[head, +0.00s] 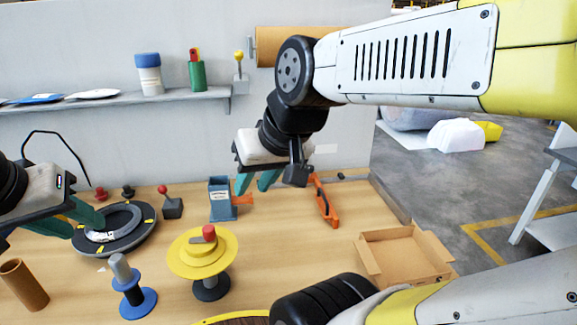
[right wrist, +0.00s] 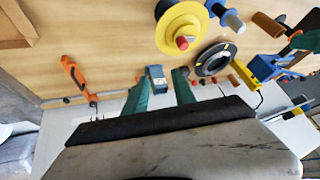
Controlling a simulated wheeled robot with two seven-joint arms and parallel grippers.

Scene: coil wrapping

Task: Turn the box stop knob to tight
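A small blue box-like device (head: 220,203) with a pale label stands on the bench, with an orange part (head: 243,200) on its right side. I cannot tell for certain which part is the box stop knob or how it is set. My right gripper (head: 254,184) is open, its teal fingers just above and right of the device in the head view. In the right wrist view the blue device (right wrist: 156,76) shows between the spread fingers (right wrist: 162,76), which appear apart from it. My left gripper (head: 84,222) is open and empty by the black ring.
A yellow spool with a red knob (head: 209,232), a black ring (head: 128,236), a red-ball lever (head: 170,205) and a blue spool (head: 133,295) stand left and in front. An orange clamp (head: 325,203) and an open cardboard box (head: 405,250) are to the right.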

